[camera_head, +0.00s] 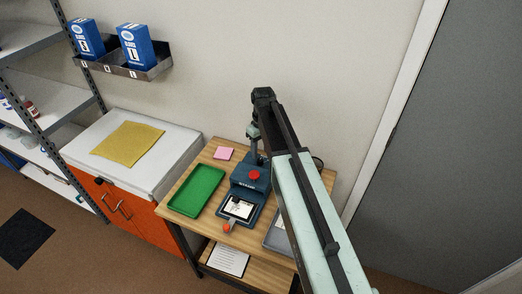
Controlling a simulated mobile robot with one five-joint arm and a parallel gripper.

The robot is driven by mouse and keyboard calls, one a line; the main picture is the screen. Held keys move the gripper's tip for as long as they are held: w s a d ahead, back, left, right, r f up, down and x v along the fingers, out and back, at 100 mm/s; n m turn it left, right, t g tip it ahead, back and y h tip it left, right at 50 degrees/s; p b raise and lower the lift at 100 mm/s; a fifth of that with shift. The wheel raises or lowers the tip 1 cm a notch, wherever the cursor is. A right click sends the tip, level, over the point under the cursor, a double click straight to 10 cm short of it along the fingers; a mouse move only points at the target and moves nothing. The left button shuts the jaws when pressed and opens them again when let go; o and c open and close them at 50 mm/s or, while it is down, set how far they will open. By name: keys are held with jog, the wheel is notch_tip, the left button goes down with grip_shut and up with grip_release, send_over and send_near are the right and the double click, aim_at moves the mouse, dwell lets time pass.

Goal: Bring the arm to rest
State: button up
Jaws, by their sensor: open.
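My arm reaches up from the lower right of the head view over the right part of the wooden bench. My gripper (252,131) is at its far end, above the back of the bench and near the wall. It is small and partly dark in this view; its jaws are open and I see nothing held in it. Below it stands a blue bench device (247,182) with a red knob (254,175) and a white plate at its front. My arm hides part of the bench's right side.
A green tray (193,191) lies left of the device, with a pink note pad (224,153) behind it. A grey tray (272,238) is partly hidden by my arm. A white-topped orange cabinet (88,149), wall shelf (108,69) and grey door (455,150) surround the bench.

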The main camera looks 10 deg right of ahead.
notch_tip(320, 180, up, 3)
jog(key=shift+d+r+p, duration=0.1)
jog(key=shift+r+p, duration=0.1)
jog(key=shift+p, duration=0.8)
jog(key=shift+f, duration=0.1)
jog(key=s+d+m, duration=0.1)
jog(key=s+m, duration=0.4)
jog(key=s, duration=1.1)
jog(key=shift+s+m, duration=0.3)
jog(key=shift+s, duration=0.05)
